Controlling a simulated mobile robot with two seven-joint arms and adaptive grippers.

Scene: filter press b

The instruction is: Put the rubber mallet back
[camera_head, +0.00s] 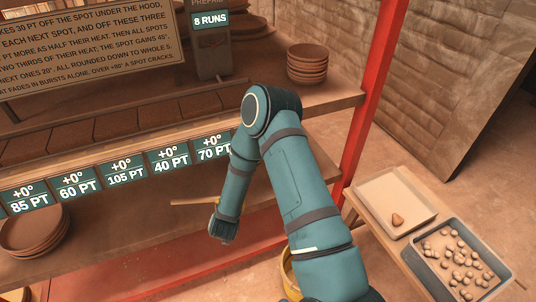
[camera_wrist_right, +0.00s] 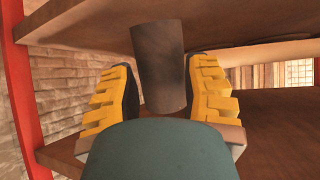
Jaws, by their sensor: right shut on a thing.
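The rubber mallet shows in the right wrist view as a dark cylindrical head (camera_wrist_right: 162,65) between the yellow fingers of my right gripper (camera_wrist_right: 162,95). The gripper is shut on the mallet. In the head view a pale wooden stick (camera_head: 188,202), likely the mallet's handle, juts out to the left from behind my right forearm, over the lower shelf. My left gripper is in neither view.
The upper shelf board (camera_head: 180,128) carries stacked plates (camera_head: 307,63). A red post (camera_head: 366,110) stands right of my arm. A yellow bucket (camera_head: 289,278) is partly hidden behind my arm. A side bench holds a pale tray (camera_head: 376,190) and a dark tray (camera_head: 440,278) of pebbles.

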